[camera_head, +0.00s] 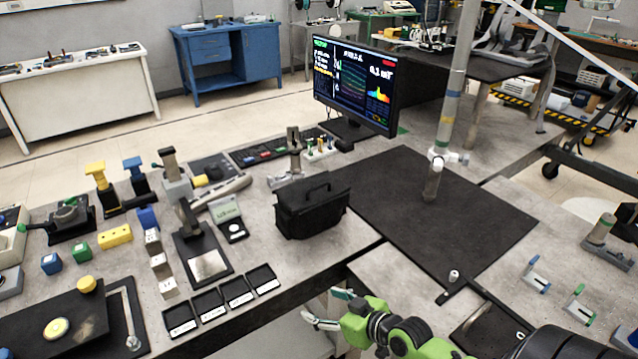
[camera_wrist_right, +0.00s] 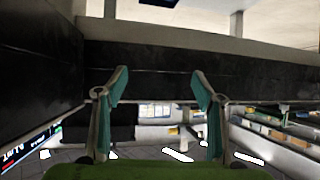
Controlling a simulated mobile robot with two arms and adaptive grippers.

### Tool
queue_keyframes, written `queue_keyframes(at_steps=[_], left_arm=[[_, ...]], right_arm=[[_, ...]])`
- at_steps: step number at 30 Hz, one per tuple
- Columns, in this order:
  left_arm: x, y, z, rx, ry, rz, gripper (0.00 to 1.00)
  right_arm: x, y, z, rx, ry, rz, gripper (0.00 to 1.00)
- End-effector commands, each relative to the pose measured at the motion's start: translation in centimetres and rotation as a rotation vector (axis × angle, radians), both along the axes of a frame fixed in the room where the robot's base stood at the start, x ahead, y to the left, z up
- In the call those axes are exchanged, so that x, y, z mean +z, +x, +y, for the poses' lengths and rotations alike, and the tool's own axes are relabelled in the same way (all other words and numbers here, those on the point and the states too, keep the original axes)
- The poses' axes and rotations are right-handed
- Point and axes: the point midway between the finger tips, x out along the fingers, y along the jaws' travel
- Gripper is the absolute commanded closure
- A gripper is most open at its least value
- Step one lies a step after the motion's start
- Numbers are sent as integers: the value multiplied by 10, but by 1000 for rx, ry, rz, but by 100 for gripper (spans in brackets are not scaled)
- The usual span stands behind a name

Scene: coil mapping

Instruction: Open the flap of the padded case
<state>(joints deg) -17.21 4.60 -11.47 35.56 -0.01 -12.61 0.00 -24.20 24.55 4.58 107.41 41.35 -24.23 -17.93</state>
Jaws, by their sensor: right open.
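The padded case (camera_head: 312,208) is a black, boxy bag with a carry handle on top. It stands upright on the grey bench in the middle of the head view, and its top looks closed. My right gripper (camera_head: 327,308) is at the bottom middle of the head view, in front of the bench edge and apart from the case. Its fingers are spread and empty; they also show in the right wrist view (camera_wrist_right: 160,88). The case cannot be made out in the wrist view. My left gripper is not in view.
A monitor (camera_head: 354,84) stands behind the case. A black mat (camera_head: 450,225) and a vertical pole (camera_head: 450,110) are to its right. Small black trays (camera_head: 237,290) and a device with a metal plate (camera_head: 207,264) are to its left. The mat is mostly clear.

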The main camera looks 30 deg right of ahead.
Motion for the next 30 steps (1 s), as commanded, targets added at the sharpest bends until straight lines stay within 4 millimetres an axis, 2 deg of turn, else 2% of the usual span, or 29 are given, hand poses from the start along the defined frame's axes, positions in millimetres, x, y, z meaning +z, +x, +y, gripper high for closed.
queue_keyframes(at_steps=[1,3,6,9,12,15,20,30], left_arm=[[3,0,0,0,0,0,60],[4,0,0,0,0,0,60],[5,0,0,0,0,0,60],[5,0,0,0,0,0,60],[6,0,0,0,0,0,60],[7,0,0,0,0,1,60],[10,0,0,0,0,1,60],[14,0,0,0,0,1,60]], right_arm=[[40,15,-13,-2,0,-88,38],[82,33,-34,-28,10,-205,38],[130,51,-68,-83,18,-343,38],[165,60,-97,-136,21,-442,38],[186,65,-114,-171,23,-501,38],[193,69,-120,-183,23,-521,38],[194,85,-120,-185,26,-521,38],[193,141,-119,-184,25,-520,38]])
